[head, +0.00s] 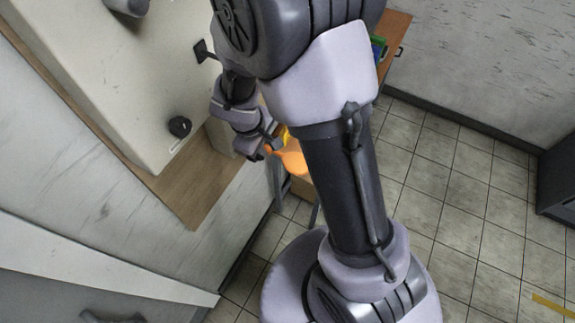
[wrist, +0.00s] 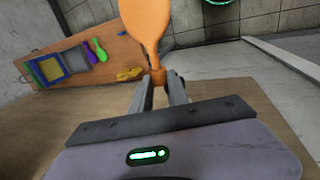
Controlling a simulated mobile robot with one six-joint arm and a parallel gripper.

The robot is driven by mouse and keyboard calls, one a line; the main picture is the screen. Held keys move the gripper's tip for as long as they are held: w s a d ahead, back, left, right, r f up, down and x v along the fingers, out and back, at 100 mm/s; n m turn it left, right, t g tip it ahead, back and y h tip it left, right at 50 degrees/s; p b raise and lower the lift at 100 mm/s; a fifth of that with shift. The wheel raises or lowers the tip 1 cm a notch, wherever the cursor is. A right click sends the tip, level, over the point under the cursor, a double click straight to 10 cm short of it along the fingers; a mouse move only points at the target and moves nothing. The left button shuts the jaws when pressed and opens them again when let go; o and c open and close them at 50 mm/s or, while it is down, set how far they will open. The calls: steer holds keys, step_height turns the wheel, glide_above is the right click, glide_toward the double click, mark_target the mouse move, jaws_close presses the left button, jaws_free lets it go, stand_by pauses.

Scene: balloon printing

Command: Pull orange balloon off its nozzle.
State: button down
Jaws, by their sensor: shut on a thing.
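The orange balloon (wrist: 147,25) stands out beyond my gripper (wrist: 158,84) in the wrist view. My gripper's jaws are shut on its narrow neck. No nozzle shows at the neck in the wrist view. In the head view the orange balloon (head: 292,160) shows beside my gripper (head: 265,151), left of my arm's thick link. A beige machine (head: 110,90) with a black knob-like fitting (head: 180,127) is to the left of them. I cannot tell which fitting is the balloon's nozzle.
In the wrist view a wooden table (wrist: 110,72) holds a yellow and blue frame (wrist: 46,68), a green balloon (wrist: 99,49) and a yellow item (wrist: 130,73). A wooden ledge (head: 190,200) lies below the machine. Tiled floor (head: 450,190) is open at the right.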

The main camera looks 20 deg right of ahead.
step_height(320, 180, up, 10)
steer(key=p, duration=0.7)
